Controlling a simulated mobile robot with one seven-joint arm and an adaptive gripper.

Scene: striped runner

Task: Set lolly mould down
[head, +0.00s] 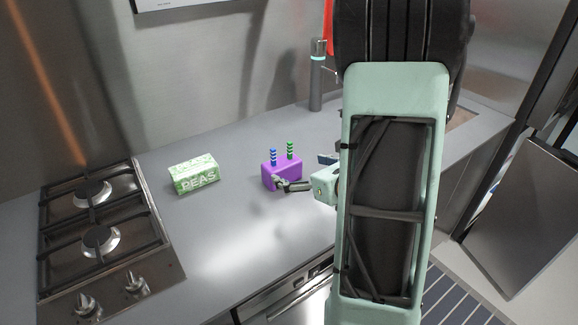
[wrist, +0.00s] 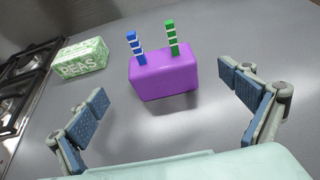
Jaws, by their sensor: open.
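The lolly mould (head: 284,173) is a purple block with one blue-striped and one green-striped stick on top. It stands upright on the grey counter in the head view. In the wrist view the mould (wrist: 165,78) is ahead of my gripper (wrist: 168,107), roughly centred between its fingers. My gripper is open, with its blue-padded fingers spread wide and apart from the mould. In the head view my gripper (head: 290,184) is at the mould's front right, partly hidden by my arm.
A green and white peas box (head: 194,175) lies left of the mould. A gas hob (head: 101,238) is at the far left. The grey counter (head: 235,225) is clear in front of the mould and box.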

